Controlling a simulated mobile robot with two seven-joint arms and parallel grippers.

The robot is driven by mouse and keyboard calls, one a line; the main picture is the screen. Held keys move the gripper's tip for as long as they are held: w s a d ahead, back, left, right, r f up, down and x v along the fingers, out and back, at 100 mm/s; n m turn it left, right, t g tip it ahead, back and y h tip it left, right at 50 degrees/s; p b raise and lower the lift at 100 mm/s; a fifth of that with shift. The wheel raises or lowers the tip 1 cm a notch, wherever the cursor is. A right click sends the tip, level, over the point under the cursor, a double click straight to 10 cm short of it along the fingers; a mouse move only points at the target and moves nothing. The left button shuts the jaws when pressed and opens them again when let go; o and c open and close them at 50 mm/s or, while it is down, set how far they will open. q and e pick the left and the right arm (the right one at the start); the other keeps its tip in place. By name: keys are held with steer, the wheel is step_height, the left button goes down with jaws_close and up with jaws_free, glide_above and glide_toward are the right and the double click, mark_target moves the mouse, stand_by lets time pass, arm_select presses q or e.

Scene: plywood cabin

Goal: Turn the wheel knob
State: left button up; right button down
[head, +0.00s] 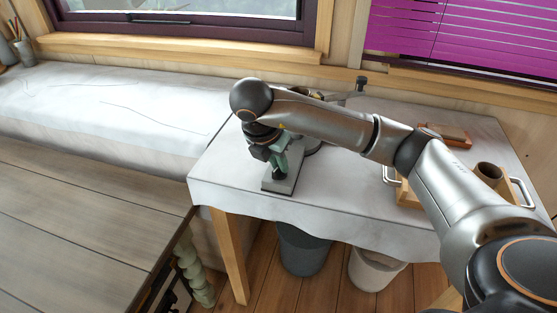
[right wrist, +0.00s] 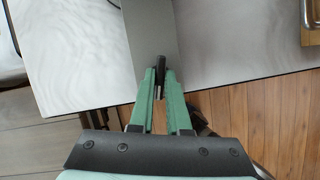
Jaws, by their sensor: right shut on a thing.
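My right gripper (head: 279,167) points down over a grey rectangular base (head: 284,186) near the front left of the cloth-covered table. In the right wrist view its green fingers (right wrist: 160,84) are closed around a small dark upright piece (right wrist: 161,62), which looks like the knob. The grey base (right wrist: 150,32) lies beneath it. The rest of the wheel is hidden by the gripper and arm, so I cannot tell its turn angle. My left gripper is not in view.
The white table (head: 232,160) also holds a wooden tray (head: 408,196), a brown cylinder (head: 488,172) and a reddish-brown block (head: 447,133). Dark (head: 303,250) and pale (head: 375,270) bins stand below. A wooden surface (head: 80,220) lies left; a cushioned bench (head: 100,110) is behind.

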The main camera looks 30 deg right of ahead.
steer(key=c, duration=0.9)
jaws_free()
steer(key=shift+p+v, duration=1.8)
steer(key=shift+v, duration=4.5)
